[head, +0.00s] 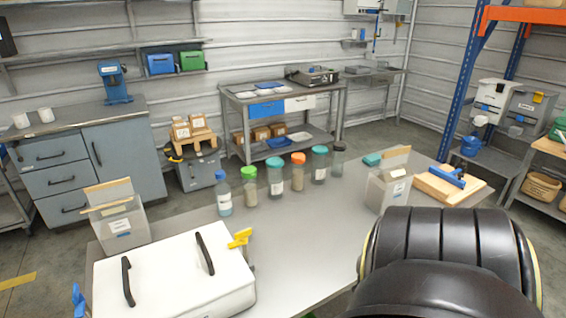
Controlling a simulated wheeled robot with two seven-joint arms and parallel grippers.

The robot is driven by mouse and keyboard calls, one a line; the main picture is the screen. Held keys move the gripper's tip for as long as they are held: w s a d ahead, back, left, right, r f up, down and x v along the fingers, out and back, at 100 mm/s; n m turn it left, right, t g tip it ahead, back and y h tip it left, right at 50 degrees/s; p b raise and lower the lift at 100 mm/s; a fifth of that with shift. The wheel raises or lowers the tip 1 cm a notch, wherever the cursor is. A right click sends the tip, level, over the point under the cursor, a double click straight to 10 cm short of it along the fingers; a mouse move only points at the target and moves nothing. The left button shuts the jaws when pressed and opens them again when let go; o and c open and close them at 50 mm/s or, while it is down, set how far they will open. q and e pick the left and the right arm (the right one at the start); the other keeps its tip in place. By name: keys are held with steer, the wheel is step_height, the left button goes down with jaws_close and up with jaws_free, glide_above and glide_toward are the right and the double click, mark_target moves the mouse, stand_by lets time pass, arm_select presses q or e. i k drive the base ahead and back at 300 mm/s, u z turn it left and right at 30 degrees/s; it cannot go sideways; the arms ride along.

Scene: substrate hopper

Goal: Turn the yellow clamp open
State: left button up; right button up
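The yellow clamp (241,239) sits at the right side of a white lidded box (175,273), which has two black handles on top. The clamp's yellow handle stands up by the box's upper right edge; its lower part is partly hidden by the box. Whether it is open or closed is hard to tell at this size. A blue clamp (78,300) shows at the box's left side. A large black arm part of mine fills the lower right. Neither of my grippers is in view.
Several jars (275,178) with coloured lids stand in a row behind the box on the grey table (325,228). Clear bins stand at left (117,228) and right (386,190). A wooden board (450,187) with a blue tool lies at the right. The middle of the table is free.

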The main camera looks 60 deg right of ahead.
mark_target(241, 238)
steer(key=z, duration=1.15)
steer(key=k, duration=0.25)
steer(key=z, duration=0.6)
steer(key=i, duration=0.3)
steer(key=u, duration=0.2)
